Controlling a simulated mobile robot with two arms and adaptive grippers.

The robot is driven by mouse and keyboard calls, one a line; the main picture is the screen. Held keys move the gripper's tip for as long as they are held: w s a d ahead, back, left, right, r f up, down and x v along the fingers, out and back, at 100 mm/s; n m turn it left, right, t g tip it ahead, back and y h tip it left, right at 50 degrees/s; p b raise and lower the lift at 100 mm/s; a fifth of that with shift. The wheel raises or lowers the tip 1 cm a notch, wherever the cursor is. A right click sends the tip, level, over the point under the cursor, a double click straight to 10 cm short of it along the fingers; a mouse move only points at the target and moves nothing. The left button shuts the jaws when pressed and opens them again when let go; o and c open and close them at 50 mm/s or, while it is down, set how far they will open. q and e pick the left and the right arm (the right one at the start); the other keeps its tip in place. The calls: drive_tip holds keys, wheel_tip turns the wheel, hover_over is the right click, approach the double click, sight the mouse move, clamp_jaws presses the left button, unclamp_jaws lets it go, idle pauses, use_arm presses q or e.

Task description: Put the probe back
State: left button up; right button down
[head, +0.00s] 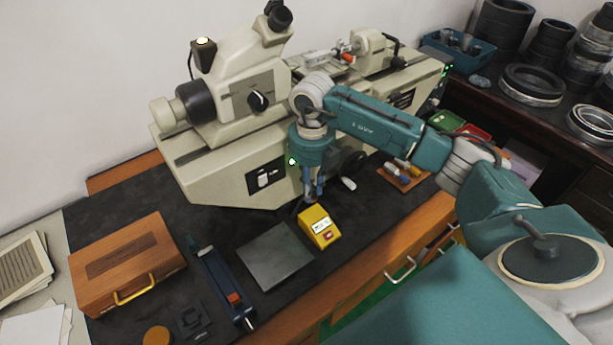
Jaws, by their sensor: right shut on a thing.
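My right gripper (313,198) points down just behind a yellow meter (319,228) with a small display and a red button. The gripper is shut on a small thin thing, most likely the probe, but the fingers hide most of it. A dark piece, perhaps its cable, shows left of the fingertips beside the meter. I cannot tell whether the held thing touches the meter. My left gripper is not in view.
A large beige measuring machine (225,165) stands right behind the gripper. A grey plate (275,256), a blue tool with a red slider (227,289) and a wooden case (127,262) lie to the left. Stacked black rings (533,83) stand at the back right.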

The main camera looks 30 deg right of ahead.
sight(313, 213)
drive_tip(key=shift+d+f+m, duration=0.3)
drive_tip(key=shift+f+m, duration=0.05)
drive_tip(key=shift+m, duration=0.15)
drive_tip(key=shift+s+a+f+b, duration=0.1)
drive_tip(key=shift+f+b, duration=0.45)
wheel_tip(313, 213, down, 5)
drive_tip(key=b, duration=0.3)
drive_tip(key=shift+f, duration=0.1)
drive_tip(key=shift+f+b, duration=0.15)
drive_tip(key=shift+b, duration=0.35)
idle(0.9)
drive_tip(key=c, duration=1.5)
unclamp_jaws()
